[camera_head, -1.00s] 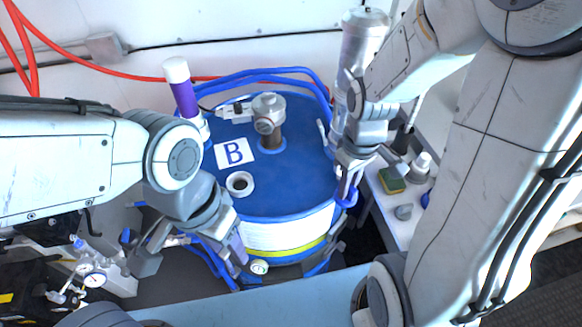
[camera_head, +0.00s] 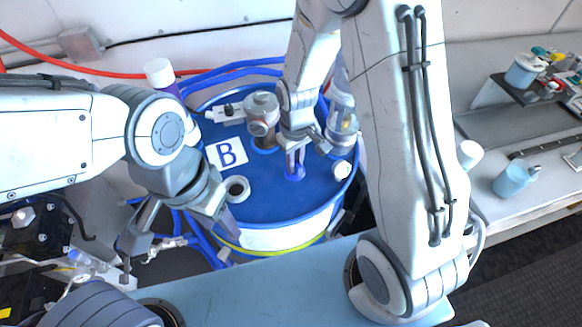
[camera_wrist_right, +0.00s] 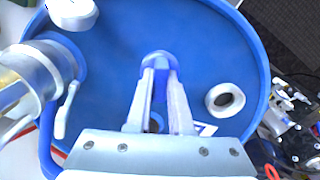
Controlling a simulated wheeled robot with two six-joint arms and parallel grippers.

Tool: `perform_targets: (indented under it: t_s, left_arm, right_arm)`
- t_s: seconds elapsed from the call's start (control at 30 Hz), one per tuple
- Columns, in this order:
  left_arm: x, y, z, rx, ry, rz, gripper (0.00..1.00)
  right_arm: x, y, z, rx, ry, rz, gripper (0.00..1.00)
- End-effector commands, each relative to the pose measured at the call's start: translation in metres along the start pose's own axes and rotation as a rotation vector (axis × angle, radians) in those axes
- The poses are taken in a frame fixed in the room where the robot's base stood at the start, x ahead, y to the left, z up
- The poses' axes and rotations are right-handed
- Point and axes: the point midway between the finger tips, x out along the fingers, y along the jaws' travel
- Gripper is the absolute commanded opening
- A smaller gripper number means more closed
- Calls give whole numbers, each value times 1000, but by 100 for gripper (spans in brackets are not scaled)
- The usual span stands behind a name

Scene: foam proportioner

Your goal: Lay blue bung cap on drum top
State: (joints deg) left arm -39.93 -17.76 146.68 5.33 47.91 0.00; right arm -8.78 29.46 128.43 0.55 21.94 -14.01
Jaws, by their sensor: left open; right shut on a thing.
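The blue drum (camera_head: 262,208) stands in the middle of the head view, its round top facing up. My right gripper (camera_head: 295,162) is shut on the blue bung cap (camera_head: 294,174) over the drum top, right of the white-ringed opening (camera_head: 236,188). In the right wrist view the cap (camera_wrist_right: 158,60) sits between the fingertips (camera_wrist_right: 160,75), close to the blue drum top (camera_wrist_right: 115,50). I cannot tell whether the cap touches the surface. My left gripper (camera_head: 178,232) is open and empty at the drum's front left side.
A clear cylinder (camera_head: 341,120) and a white cap (camera_head: 342,170) are at the drum's right. A grey bench (camera_head: 530,160) lies farther right.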

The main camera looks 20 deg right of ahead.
Motion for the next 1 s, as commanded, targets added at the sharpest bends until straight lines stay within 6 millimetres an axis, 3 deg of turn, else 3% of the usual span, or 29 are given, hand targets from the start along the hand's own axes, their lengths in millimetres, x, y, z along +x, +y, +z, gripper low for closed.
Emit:
perform_targets:
  t_s: [0.13, 0.5, 0.9, 0.93, 1.0]
  left_arm:
    - [-4, 0, 0, 1, 0, 0, 50]
    - [-18, 1, -1, 3, 0, 0, 50]
    - [-13, 1, -1, 3, 0, 0, 50]
    - [-14, 1, -1, 3, 0, 0, 50]
    - [-15, 1, -1, 3, 0, 0, 50]
  right_arm:
    - [6, -4, -10, -1, 0, 0, 0]
    - [45, -4, -9, 0, -1, 0, 0]
    - [52, -4, -10, 0, 1, 0, 0]
    - [51, -4, -10, 0, 1, 0, 27]
    - [50, -4, -10, 0, 1, 0, 49]
